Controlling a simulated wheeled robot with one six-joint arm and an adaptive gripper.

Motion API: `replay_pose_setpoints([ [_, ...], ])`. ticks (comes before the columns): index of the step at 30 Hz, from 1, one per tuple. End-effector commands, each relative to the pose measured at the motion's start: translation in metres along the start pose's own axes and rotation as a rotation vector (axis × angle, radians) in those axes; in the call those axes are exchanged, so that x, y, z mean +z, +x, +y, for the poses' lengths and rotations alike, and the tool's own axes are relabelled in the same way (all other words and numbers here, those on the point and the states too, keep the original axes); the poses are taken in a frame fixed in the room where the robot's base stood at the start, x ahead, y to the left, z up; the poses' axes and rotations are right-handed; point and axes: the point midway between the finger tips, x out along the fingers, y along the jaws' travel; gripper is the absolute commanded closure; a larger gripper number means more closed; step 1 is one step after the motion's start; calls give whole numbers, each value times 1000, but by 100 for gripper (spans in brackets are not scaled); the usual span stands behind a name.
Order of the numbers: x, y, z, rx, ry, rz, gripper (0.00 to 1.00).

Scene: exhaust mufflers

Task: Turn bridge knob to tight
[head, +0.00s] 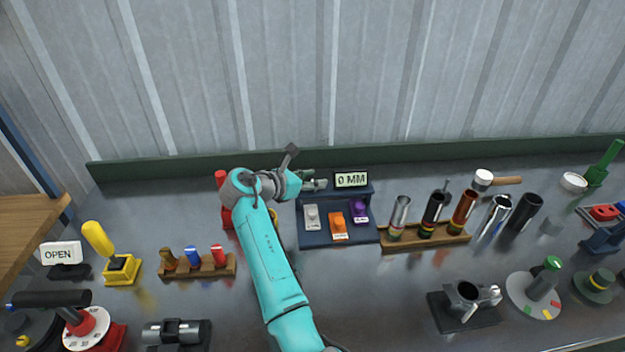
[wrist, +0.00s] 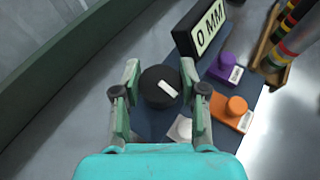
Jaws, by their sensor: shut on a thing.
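The bridge knob (wrist: 155,80), round and black with a white pointer mark, sits between my fingers in the wrist view. The white mark lies slantwise on its top, right of centre. My gripper (wrist: 160,72) is shut on the knob, one finger on each side. In the head view my gripper (head: 316,184) is at the back left of the dark blue board (head: 310,237), and the knob cannot be made out there. A display (wrist: 207,30) behind the knob reads "0 MM"; it also shows in the head view (head: 351,180).
White (head: 312,217), orange (head: 338,225) and purple (head: 359,211) blocks sit on the board close to my gripper. A wooden rack (head: 425,238) of tubes stands to the right. A red object (head: 221,181) is behind my arm. A green ledge (head: 150,170) runs along the wall.

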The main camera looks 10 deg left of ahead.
Motion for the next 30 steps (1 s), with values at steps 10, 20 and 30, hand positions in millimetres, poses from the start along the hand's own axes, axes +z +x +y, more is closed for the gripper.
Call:
replay_pose_setpoints([
  [10, 2, 0, 1, -177, 73, 0, 93],
  [20, 1, 0, 0, -284, 117, 0, 93],
  [30, 0, 0, 0, -328, 136, 0, 93],
])
